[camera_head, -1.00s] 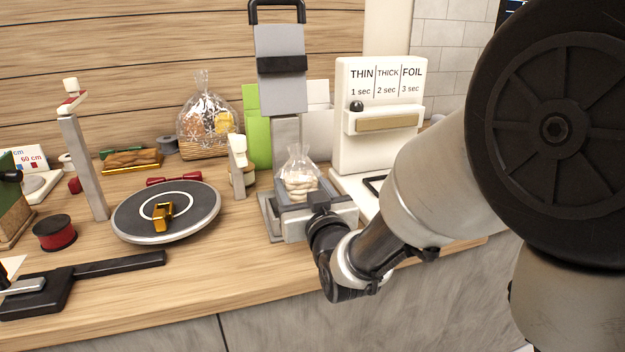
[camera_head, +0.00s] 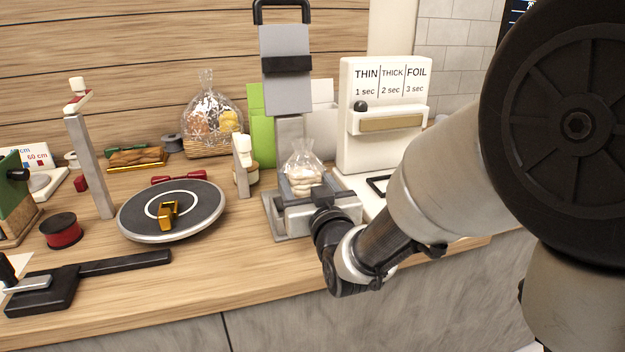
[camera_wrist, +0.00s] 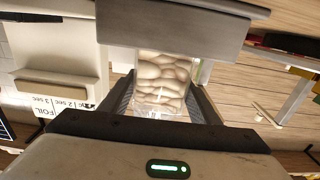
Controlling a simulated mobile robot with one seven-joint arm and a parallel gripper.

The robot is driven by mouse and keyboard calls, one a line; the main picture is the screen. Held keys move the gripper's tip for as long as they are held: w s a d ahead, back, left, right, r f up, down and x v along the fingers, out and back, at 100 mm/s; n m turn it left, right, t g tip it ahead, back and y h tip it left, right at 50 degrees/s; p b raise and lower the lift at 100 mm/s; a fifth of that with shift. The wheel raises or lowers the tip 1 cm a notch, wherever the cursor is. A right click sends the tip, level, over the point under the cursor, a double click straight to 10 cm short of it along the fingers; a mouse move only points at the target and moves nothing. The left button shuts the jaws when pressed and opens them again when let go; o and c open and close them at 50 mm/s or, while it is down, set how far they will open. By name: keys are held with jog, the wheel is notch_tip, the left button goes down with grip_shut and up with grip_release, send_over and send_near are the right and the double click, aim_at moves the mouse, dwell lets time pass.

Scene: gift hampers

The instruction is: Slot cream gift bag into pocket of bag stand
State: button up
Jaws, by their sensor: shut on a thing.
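My gripper (camera_head: 308,196) is shut on a clear bag of rounded cream-coloured pieces (camera_head: 302,178), its gathered top upright. In the wrist view the bag (camera_wrist: 163,84) sits between the two dark fingers of my gripper (camera_wrist: 162,105). It is in front of a grey upright device (camera_head: 286,70) with a black handle, over its flat grey base; whether it touches the base I cannot tell. A green upright bag (camera_head: 262,130) and a pale upright bag or panel (camera_head: 322,130) stand behind the device, partly hidden. No bag stand pocket can be made out clearly.
A white sealer (camera_head: 385,115) marked THIN, THICK, FOIL stands right of the device. A round dark turntable (camera_head: 200,212) with a gold clip (camera_head: 168,213) is left. A filled clear basket bag (camera_head: 212,120) stands at the back. Bare wood shows at the front.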

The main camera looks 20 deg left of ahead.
aim_at(304, 154)
jog(key=shift+r+p, duration=1.35)
jog(key=shift+r, duration=1.7)
